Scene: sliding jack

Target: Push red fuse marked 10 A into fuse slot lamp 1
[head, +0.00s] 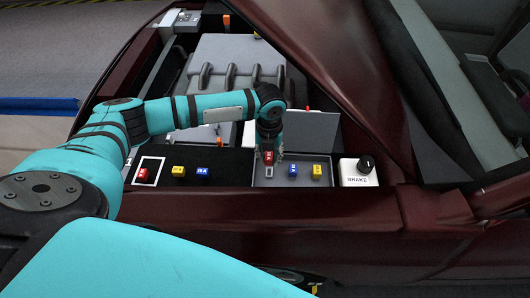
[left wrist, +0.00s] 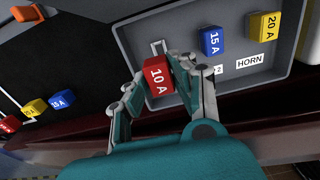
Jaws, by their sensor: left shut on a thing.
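My left gripper (head: 269,149) is shut on the red fuse (head: 268,157). In the left wrist view the red fuse (left wrist: 158,82) shows its 10 A mark between the two fingertips (left wrist: 160,84). It is over the left part of the grey fuse box (head: 258,180). A slot with a pale edge (left wrist: 157,47) shows just beyond the fuse in the left wrist view. I cannot tell whether the fuse touches the slot, and no lamp 1 label is readable. My right gripper is not in view.
A blue 15 A fuse (left wrist: 211,40) and a yellow 20 A fuse (left wrist: 263,25) stand in the same box. On the dark panel to the left are another red fuse (head: 143,174), a yellow one (head: 178,171) and a blue one (head: 202,171). A white brake unit (head: 359,174) stands right.

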